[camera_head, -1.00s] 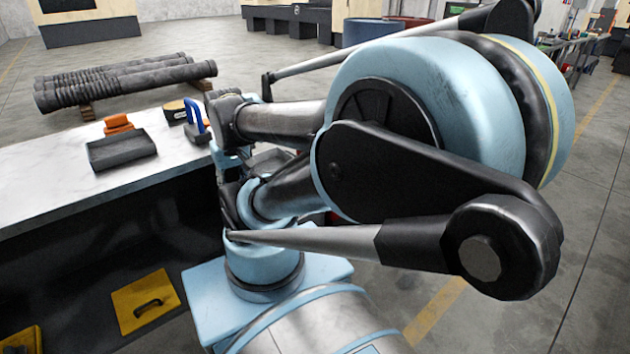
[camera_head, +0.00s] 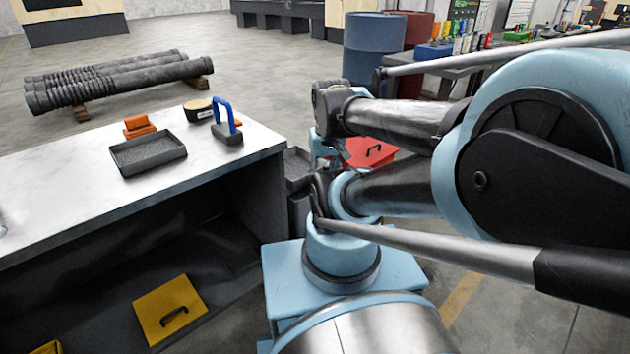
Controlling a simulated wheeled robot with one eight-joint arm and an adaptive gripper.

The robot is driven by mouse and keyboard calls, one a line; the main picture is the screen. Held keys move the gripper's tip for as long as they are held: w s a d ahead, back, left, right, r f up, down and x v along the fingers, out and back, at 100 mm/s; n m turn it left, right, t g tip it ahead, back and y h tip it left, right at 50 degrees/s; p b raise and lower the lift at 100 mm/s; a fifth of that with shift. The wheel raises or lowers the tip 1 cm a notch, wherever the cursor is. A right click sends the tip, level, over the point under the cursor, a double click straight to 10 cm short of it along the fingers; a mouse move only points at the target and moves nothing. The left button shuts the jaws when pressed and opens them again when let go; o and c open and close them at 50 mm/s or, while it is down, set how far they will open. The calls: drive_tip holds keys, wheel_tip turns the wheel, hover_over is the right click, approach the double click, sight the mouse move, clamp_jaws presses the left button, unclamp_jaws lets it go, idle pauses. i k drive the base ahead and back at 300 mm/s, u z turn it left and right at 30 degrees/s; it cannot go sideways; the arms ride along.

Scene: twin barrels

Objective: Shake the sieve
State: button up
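No object shows clearly as a sieve. A small round dark thing with a tan top and a pale label (camera_head: 198,111) lies near the back edge of the white-topped bench; I cannot tell whether it is the sieve. A dark rectangular tray (camera_head: 148,155) lies in front of it to the left. My gripper (camera_head: 325,152) hangs at the end of my folded arm, to the right of the bench end. It is small and partly hidden by my arm, and its fingers cannot be made out. I see nothing held.
On the bench (camera_head: 60,190) are an orange block (camera_head: 139,127) and a blue-handled tool (camera_head: 227,125). A red handled case (camera_head: 370,153) is behind my arm. A blue barrel (camera_head: 374,50) and a red barrel (camera_head: 415,45) stand farther back. Floor between bench and pipes (camera_head: 120,80) is clear.

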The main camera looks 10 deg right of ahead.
sight(297, 176)
drive_tip(key=z, duration=0.95)
drive_tip(key=k, duration=1.65)
drive_tip(key=u, duration=1.25)
drive_tip(key=i, duration=0.5)
drive_tip(key=z, duration=0.05)
